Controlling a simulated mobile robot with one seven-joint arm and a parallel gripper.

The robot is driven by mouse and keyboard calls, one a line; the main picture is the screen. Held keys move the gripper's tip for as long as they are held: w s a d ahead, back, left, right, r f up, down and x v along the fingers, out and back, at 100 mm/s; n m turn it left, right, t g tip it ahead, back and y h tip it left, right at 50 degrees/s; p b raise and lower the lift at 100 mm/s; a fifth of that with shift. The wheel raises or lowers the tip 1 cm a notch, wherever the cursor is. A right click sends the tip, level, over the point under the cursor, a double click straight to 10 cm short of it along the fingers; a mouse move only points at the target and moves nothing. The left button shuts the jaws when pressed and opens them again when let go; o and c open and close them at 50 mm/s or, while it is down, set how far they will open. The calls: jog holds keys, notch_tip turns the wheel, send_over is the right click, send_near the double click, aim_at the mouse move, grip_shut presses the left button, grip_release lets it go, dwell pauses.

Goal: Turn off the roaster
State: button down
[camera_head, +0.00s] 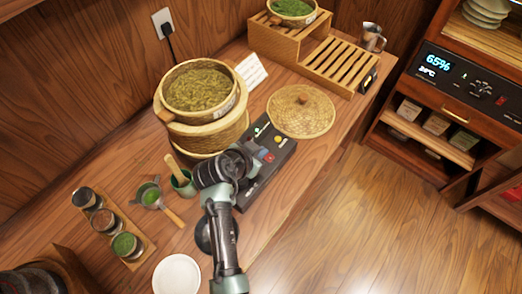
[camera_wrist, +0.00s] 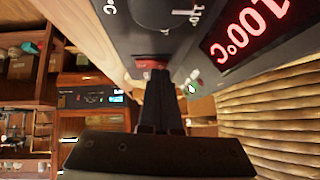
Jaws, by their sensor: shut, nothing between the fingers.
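The roaster is a round bamboo basket unit (camera_head: 205,130) holding a tray of green-brown leaves (camera_head: 199,88). Its dark control panel (camera_head: 262,187) is beside it, with green, yellow and red controls. In the wrist view the panel's display (camera_wrist: 250,28) is lit red and reads 100°C. A red switch (camera_wrist: 150,64) sits on the panel, and it also shows in the head view (camera_head: 269,156). My gripper (camera_wrist: 158,78) is shut and empty, its fingertips right at the red switch. I cannot tell whether they touch it. My arm covers part of the panel in the head view.
A woven lid (camera_head: 301,110) lies just right of the panel. A wooden slatted rack (camera_head: 340,62) stands at the back. A whisk cup, a strainer (camera_head: 150,196), a tray of jars (camera_head: 128,247) and a white plate (camera_head: 177,274) are at the left.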

jog(key=shift+s+f, duration=0.1)
jog(key=shift+f, duration=0.15)
jog(key=shift+s+d+r+p, duration=0.1)
jog(key=shift+s+d+p, duration=0.35)
jog(key=shift+d, duration=0.2)
jog(key=shift+w+r, duration=0.15)
jog(key=shift+r+p, duration=0.3)
jog(key=shift+p, duration=0.05)
jog(key=r, duration=0.1)
jog(key=r+p, duration=0.2)
jog(key=shift+s+d+r, duration=0.2)
jog(key=shift+s+r, duration=0.1)
jog(key=shift+r, duration=0.1)
jog(key=b+v, duration=0.1)
jog(key=v, duration=0.8)
jog(key=shift+s+a, duration=0.2)
jog(key=shift+s, duration=0.05)
jog(key=shift+s, duration=0.1)
